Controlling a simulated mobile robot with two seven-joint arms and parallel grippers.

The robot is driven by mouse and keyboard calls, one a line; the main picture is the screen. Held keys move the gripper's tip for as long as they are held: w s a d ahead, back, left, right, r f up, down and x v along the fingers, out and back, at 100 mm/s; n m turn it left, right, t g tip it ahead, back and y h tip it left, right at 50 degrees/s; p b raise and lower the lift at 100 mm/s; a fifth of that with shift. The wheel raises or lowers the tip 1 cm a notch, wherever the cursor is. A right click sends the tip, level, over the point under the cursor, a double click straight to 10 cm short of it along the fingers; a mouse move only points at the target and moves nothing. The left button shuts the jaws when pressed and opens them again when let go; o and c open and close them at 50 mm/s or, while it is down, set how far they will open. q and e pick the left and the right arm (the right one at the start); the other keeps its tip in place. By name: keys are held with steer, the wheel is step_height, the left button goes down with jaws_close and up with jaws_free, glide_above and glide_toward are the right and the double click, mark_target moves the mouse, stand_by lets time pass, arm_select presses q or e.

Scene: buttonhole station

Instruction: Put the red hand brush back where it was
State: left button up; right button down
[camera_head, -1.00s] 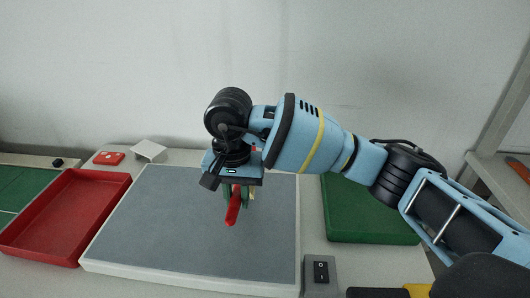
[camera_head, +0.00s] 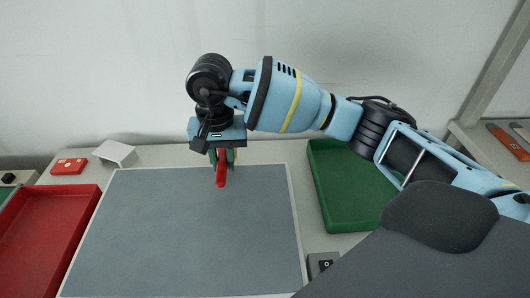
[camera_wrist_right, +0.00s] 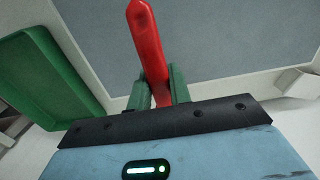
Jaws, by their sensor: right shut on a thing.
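The red hand brush (camera_head: 221,172) hangs below my right gripper (camera_head: 220,157), over the far part of the grey mat (camera_head: 190,235). In the right wrist view the red brush handle (camera_wrist_right: 148,48) stands between the green fingers of my right gripper (camera_wrist_right: 160,90), which are shut on it. The handle's end points away from the gripper. The rest of the brush is hidden behind the gripper body. I cannot tell the exact height of the brush above the mat. My left gripper is not in view.
A red tray (camera_head: 88,215) lies left of the mat and a green tray (camera_head: 350,225) lies right of it. A white angled block (camera_head: 115,152) and a red box (camera_head: 68,166) sit at the back left. A switch box (camera_head: 318,262) is at the front right.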

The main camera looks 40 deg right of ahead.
steer(key=d+f, duration=0.1)
steer(key=d, duration=0.2)
steer(key=d+f+p, duration=0.1)
steer(key=d+f, duration=0.1)
steer(key=d, duration=0.2)
steer(key=d+f+p, duration=0.1)
steer(key=d, duration=0.3)
steer(key=shift+w+d+f, duration=0.15)
steer(key=shift+d+f, duration=0.05)
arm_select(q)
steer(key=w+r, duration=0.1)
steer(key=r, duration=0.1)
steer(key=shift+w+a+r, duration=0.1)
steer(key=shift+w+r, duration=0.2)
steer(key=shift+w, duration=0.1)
arm_select(e)
steer(key=shift+f, duration=0.1)
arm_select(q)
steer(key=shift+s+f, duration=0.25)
arm_select(e)
steer(key=shift+f, duration=0.35)
arm_select(q)
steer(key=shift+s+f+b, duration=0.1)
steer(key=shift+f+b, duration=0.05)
steer(key=shift+b, duration=0.15)
arm_select(e)
steer(key=shift+f, duration=0.25)
steer(key=c, duration=1.3)
jaws_free()
